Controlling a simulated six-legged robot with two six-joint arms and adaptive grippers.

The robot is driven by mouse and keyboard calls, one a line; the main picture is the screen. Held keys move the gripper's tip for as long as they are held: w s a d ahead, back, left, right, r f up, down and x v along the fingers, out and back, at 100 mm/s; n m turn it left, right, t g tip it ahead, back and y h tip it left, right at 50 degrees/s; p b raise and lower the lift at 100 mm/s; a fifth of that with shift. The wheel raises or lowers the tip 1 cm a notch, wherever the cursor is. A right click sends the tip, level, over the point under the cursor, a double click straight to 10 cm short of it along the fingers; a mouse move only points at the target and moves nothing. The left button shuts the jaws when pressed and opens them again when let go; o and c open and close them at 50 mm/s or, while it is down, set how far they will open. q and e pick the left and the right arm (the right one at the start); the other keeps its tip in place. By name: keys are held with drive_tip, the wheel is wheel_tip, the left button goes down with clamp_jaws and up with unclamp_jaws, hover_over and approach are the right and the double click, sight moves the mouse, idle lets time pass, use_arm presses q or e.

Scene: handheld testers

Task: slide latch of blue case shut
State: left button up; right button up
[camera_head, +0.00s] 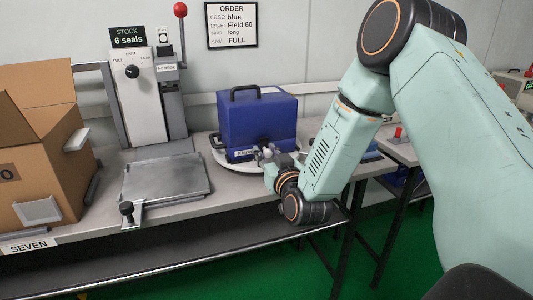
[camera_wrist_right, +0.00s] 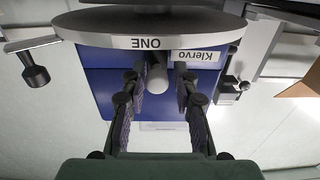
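The blue case (camera_head: 265,115) stands upright and closed, with a black handle on top, on a round pale plate (camera_head: 219,155) on the bench. In the right wrist view, which is upside down, the case (camera_wrist_right: 100,92) carries a "Klervo" label, and the plate's rim (camera_wrist_right: 85,40) reads "ONE". A grey cylindrical knob (camera_wrist_right: 157,76), seemingly the latch, sticks out of the case front. My right gripper (camera_head: 264,154) is at the case's lower front. In the wrist view my right gripper (camera_wrist_right: 157,92) has its fingers apart on either side of the knob, with visible gaps. My left gripper is out of view.
A press (camera_head: 150,95) with a red-knobbed lever and a metal plate (camera_head: 166,178) stands left of the case. An open cardboard box (camera_head: 45,165) is at far left. An order sign (camera_head: 231,25) hangs behind. A red button (camera_head: 398,132) sits on the right table.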

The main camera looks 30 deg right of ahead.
drive_tip(key=shift+o, duration=1.1)
drive_tip(key=shift+d, duration=0.1)
drive_tip(key=v, duration=1.2)
